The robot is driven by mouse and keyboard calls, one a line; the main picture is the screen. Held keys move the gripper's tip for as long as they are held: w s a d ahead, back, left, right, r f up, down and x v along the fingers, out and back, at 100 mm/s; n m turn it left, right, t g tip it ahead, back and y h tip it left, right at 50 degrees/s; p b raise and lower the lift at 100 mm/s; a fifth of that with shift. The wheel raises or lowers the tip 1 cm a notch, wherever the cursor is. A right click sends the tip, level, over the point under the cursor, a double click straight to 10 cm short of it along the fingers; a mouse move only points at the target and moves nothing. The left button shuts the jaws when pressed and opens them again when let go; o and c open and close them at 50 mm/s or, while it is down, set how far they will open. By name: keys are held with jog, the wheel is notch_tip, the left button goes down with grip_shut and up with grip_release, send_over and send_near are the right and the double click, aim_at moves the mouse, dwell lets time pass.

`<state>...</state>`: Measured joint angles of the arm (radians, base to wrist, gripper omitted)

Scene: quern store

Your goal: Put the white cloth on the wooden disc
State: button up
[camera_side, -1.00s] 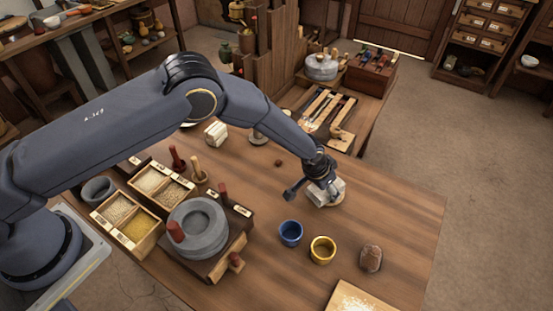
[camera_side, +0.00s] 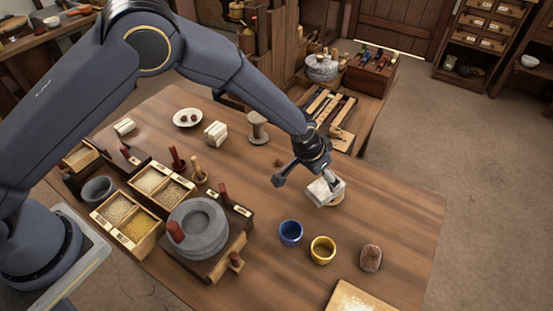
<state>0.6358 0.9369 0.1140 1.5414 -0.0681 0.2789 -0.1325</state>
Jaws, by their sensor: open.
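A white cloth (camera_side: 325,190), a folded bundle, rests on the wooden disc (camera_side: 338,202) near the middle right of the table. Only a thin edge of the disc shows, at the lower right of the cloth. My gripper (camera_side: 300,184) is open just above and to the left of the cloth. One finger stands out to the left, clear of the cloth. The other finger is hard to make out near the cloth, and I cannot tell whether it touches it.
A blue cup (camera_side: 290,233), a yellow cup (camera_side: 323,250) and a brown stone (camera_side: 371,258) stand in front of the cloth. A stone quern (camera_side: 198,228) and grain boxes (camera_side: 120,212) are on the left. Bare table lies between the quern and the cloth.

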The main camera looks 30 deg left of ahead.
jog(key=s+a+r+n, duration=0.1)
jog(key=s+a+r, duration=0.2)
jog(key=a+r, duration=0.65)
jog(key=s+a+r+n, duration=0.1)
jog(key=s+a+r, duration=0.4)
jog(key=r, duration=0.8)
jog(key=s+a+r+n+y, duration=0.1)
jog(key=s+a+r, duration=0.2)
jog(key=s+a, duration=0.4)
jog(key=s+a+r+n+t, duration=0.1)
jog(key=s+a+r, duration=0.2)
jog(key=s+a, duration=0.4)
jog(key=s, duration=0.6)
jog(key=shift+s+y, duration=0.25)
jog(key=shift+y, duration=0.15)
